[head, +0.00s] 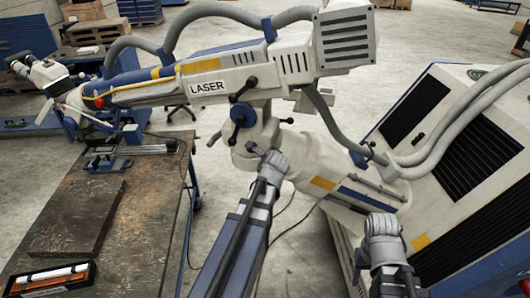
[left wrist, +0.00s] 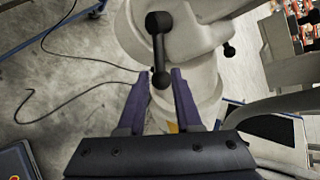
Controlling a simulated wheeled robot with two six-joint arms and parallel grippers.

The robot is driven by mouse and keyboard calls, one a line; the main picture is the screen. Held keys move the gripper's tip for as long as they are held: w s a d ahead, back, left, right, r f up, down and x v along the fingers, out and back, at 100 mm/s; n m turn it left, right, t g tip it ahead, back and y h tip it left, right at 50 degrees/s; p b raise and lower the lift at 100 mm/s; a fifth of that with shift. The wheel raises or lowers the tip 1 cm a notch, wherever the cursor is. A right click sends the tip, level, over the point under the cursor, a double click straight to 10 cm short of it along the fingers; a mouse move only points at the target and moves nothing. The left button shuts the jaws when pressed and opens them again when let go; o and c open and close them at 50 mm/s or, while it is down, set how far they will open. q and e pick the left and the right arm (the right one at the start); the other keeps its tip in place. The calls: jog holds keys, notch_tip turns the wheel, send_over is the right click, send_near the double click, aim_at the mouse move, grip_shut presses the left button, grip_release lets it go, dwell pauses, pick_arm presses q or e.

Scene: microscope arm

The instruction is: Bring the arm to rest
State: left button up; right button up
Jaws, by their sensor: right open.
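The microscope arm (head: 203,88) is white and blue with a LASER label. It reaches left over the table to its eyepiece head (head: 45,75) and joins a white column with black knobs at its joint. A black ball-ended handle (left wrist: 158,42) on the joint shows in the left wrist view. My left gripper (left wrist: 159,82) is open, its purple fingers apart on either side of the handle's lower ball; I cannot tell if they touch it. In the head view the left gripper is at the joint, fingers mostly hidden. My right gripper (head: 382,228) is open and empty in front of the cabinet.
A white cabinet (head: 437,130) with black vents stands at the right, with thick grey hoses. A worn wooden table (head: 140,225) stands at the left, with a dark board (head: 78,217) and a pen tray (head: 48,281). Cables lie on the floor between.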

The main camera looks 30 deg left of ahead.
pick_arm(q)
jog(key=shift+s+d+r, duration=0.15)
jog(key=shift+s, duration=0.05)
dwell(0.3)
jog(key=s+d+f+n+g+h+b, duration=0.2)
jog(key=s+d+f+n+b, duration=0.3)
jog(key=d+f, duration=0.4)
jog(key=s+d+f+n+g+h+b, duration=0.1)
jog(key=s+d+f+n+g+b, duration=0.2)
jog(key=d+f+b, duration=0.6)
jog(key=s+d+f+n+g+h+b, duration=0.2)
jog(key=s+d+f+n+g+b, duration=0.2)
jog(key=s+d+f, duration=0.7)
jog(key=s+n+b, duration=0.2)
jog(key=s, duration=0.1)
jog(key=shift+s+d+f, duration=0.15)
jog(key=shift+s+d, duration=0.25)
